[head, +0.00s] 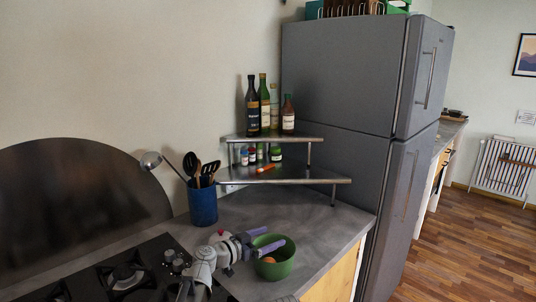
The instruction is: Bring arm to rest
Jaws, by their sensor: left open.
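My left arm comes up from the bottom of the head view, and its gripper (275,237) with purple fingers is open. The fingers are spread apart at the rim of a green bowl (277,270) on the counter, and one reaches across the bowl's opening. I cannot tell whether they touch the bowl. A small orange item (268,260) lies inside the bowl. Nothing shows between the fingers. My right gripper is not in view.
A blue utensil holder (203,207) stands behind the arm. The gas hob (125,274) is at left. A two-tier corner shelf (310,178) holds bottles (264,105), jars and an orange carrot-like item (265,169). A grey fridge (340,80) stands at right. The counter (325,225) is clear right of the bowl.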

